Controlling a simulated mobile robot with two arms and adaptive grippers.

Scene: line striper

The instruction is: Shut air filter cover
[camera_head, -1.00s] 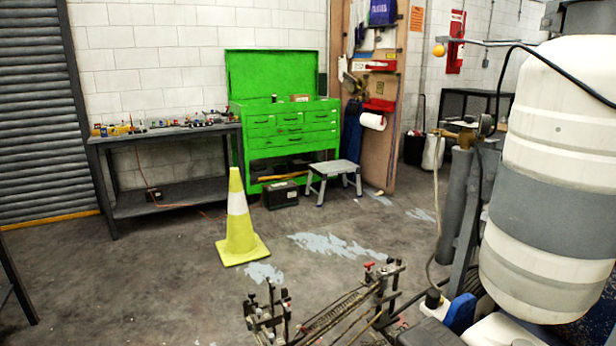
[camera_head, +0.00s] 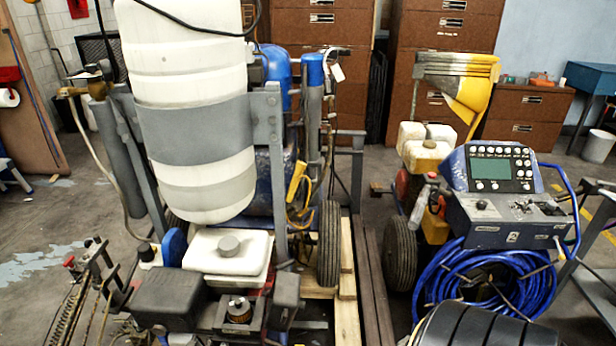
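The line striper's engine is at the lower left of the head view, under the large white tank (camera_head: 195,100). A white fuel tank (camera_head: 228,252) with a grey cap sits on the engine. In front of it, a round brownish part that looks like the air filter (camera_head: 238,310) is exposed. A dark box-shaped part (camera_head: 170,296) lies left of it and a smaller dark part (camera_head: 287,289) right of it. I cannot tell for sure which is the air filter cover.
A second machine with a grey-blue control panel (camera_head: 492,170) and coiled blue hose (camera_head: 480,285) stands at the right. Brown drawer cabinets (camera_head: 445,45) line the back. A rod frame (camera_head: 95,265) sticks out at the left. Open floor shows at the far left.

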